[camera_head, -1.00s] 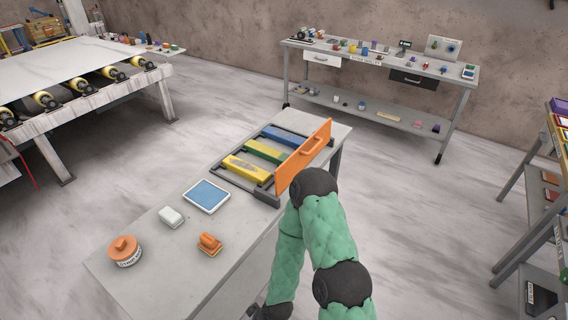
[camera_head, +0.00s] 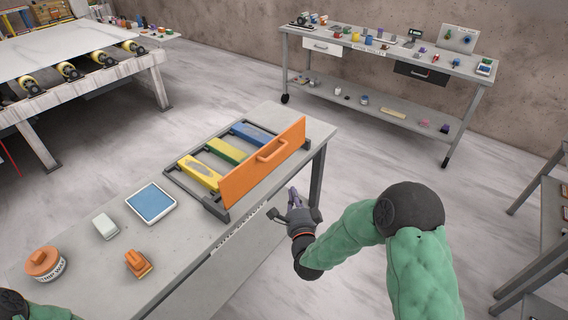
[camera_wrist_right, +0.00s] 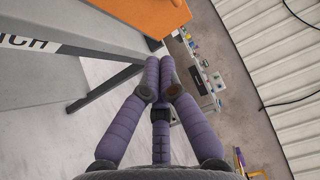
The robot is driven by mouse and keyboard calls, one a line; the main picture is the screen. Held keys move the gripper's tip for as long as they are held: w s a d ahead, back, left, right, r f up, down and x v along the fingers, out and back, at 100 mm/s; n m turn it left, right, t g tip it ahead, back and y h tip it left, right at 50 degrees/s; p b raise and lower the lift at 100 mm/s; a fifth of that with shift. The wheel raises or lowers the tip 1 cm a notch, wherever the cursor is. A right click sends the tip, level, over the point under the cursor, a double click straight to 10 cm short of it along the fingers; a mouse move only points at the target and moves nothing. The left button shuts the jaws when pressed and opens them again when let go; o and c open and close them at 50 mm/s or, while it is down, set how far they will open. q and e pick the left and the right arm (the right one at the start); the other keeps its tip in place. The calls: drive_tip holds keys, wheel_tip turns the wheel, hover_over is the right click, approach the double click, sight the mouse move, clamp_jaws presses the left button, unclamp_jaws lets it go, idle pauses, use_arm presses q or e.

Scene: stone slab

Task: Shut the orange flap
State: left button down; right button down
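The orange flap (camera_head: 245,180) stands upright along the right long side of a dark rack (camera_head: 178,178) on the grey bench, its handle facing right. Its orange corner shows at the top of the right wrist view (camera_wrist_right: 135,15). My right gripper (camera_head: 292,190) is beside the bench's right edge, apart from the flap and below and to the right of it. In the right wrist view its purple fingers (camera_wrist_right: 160,62) are together with nothing between them. My left gripper is not in view; only a bit of my left arm shows at the lower left.
Yellow, green and blue blocks (camera_head: 225,150) lie in the rack. A blue-screened tablet (camera_head: 151,203), a white box (camera_head: 105,226), an orange tool (camera_head: 138,264) and an orange-lidded jar (camera_head: 45,264) sit nearer on the bench (camera_head: 205,233).

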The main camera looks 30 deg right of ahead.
drive_tip(key=d+r+m+h, duration=0.1)
drive_tip(key=r, duration=0.1)
drive_tip(key=b, duration=0.2)
approach(281, 149)
drive_tip(key=w+d, duration=0.1)
drive_tip(key=d, duration=0.3)
drive_tip(key=w, duration=0.2)
drive_tip(key=w+a, duration=0.1)
drive_tip(key=shift+w+f+t, duration=0.1)
drive_tip(key=shift+w+t, duration=0.2)
drive_tip(key=shift+w, duration=0.1)
drive_tip(key=shift+w+a+r, duration=0.2)
drive_tip(key=shift+w+r, duration=0.05)
drive_tip(key=shift+w, duration=0.1)
